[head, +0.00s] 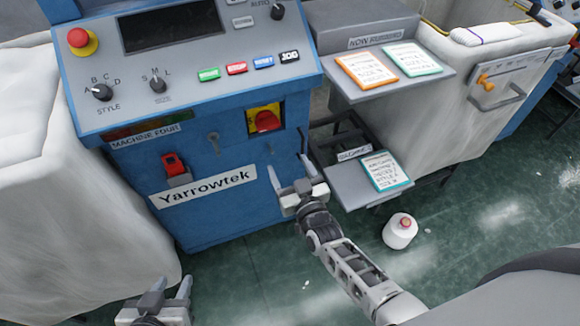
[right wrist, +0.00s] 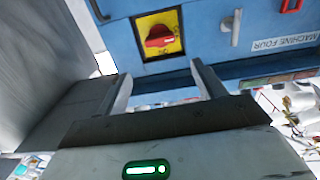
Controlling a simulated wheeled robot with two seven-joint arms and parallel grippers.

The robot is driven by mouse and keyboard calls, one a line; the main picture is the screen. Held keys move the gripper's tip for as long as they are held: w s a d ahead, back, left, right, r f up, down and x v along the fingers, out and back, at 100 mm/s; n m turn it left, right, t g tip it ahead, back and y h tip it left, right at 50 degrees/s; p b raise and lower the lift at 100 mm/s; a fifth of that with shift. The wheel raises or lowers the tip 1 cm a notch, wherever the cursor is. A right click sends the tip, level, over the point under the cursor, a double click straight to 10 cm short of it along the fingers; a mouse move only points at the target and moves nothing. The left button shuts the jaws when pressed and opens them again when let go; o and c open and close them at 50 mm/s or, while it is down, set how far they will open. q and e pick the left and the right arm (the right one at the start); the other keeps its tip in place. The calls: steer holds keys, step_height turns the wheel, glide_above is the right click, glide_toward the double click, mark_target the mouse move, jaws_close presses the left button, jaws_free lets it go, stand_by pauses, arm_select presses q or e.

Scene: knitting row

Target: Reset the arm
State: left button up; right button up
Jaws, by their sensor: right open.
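My right gripper (head: 289,170) is open and empty in front of the blue machine panel (head: 225,215), just below the red rotary switch (head: 267,121) on its yellow plate. In the right wrist view, my right gripper (right wrist: 162,88) has its fingers apart with nothing between them, and the red switch (right wrist: 160,40) shows beyond them. My left gripper (head: 172,286) is low at the bottom left of the head view, fingers apart and empty, in front of the machine and above the floor.
A grey lower shelf (head: 345,190) with a teal-edged card (head: 386,170) is close to the right of my right gripper. The control console (head: 130,95) is above. White covered bulks flank the machine.

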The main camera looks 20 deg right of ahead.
stand_by(0.3)
steer(key=s+n+g+y, duration=0.1)
steer(key=s+g, duration=0.6)
steer(key=s, duration=1.2)
steer(key=shift+s+a+r+n+g+y, duration=0.15)
steer(key=shift+s+r+n+g+y, duration=0.15)
steer(key=shift+s+y, duration=0.1)
